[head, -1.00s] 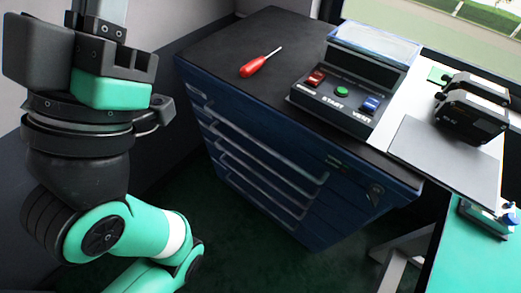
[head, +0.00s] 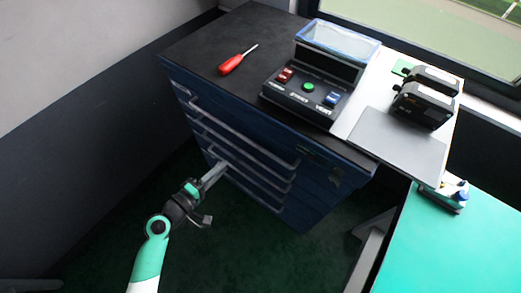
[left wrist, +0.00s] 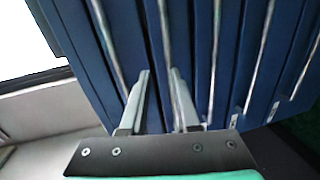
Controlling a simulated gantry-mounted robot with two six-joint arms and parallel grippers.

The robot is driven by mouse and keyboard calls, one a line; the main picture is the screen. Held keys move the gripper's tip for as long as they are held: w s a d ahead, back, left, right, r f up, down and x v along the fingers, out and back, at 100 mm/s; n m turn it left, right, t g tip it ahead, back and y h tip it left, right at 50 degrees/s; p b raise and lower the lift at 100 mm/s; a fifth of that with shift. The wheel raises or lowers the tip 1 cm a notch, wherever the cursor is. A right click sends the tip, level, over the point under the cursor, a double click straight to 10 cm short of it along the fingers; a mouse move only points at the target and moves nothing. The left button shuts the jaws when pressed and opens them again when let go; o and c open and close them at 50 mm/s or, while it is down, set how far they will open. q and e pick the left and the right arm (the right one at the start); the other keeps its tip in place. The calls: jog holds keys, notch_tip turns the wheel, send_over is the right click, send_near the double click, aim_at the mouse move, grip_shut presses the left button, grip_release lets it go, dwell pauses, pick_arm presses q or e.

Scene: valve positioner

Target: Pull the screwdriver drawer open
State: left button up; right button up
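The dark blue drawer cabinet (head: 250,165) stands in the middle of the head view, with several long grey handles (head: 240,134) on its front. Its drawers look shut, and I cannot tell which is the screwdriver drawer. My left gripper (head: 218,172) is low at the left part of the drawer front. In the left wrist view, its two fingers (left wrist: 158,88) are apart, pointing at the blue drawer fronts (left wrist: 190,45). One handle bar (left wrist: 166,35) runs down towards the right finger; contact cannot be told. My right gripper is not in view.
A red screwdriver (head: 236,60) lies on the black cabinet top (head: 205,45). A button box (head: 305,95) stands beside it. A white surface with black devices (head: 425,97) and a green table (head: 450,245) are at the right. The dark floor before the cabinet is clear.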

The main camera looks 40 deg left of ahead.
aim_at(243, 151)
pick_arm(q)
jog(key=shift+n, duration=0.4)
jog(key=w+f+b, duration=0.1)
jog(key=w, duration=0.2)
jog(key=w+f, duration=0.1)
jog(key=w, duration=0.3)
jog(key=w+f+b, duration=0.1)
jog(key=w, duration=0.2)
jog(key=shift+w+d+f+b, duration=0.2)
jog(key=shift+w+f+b, duration=0.05)
jog(key=shift+w+b, duration=0.1)
grip_shut()
dwell(0.7)
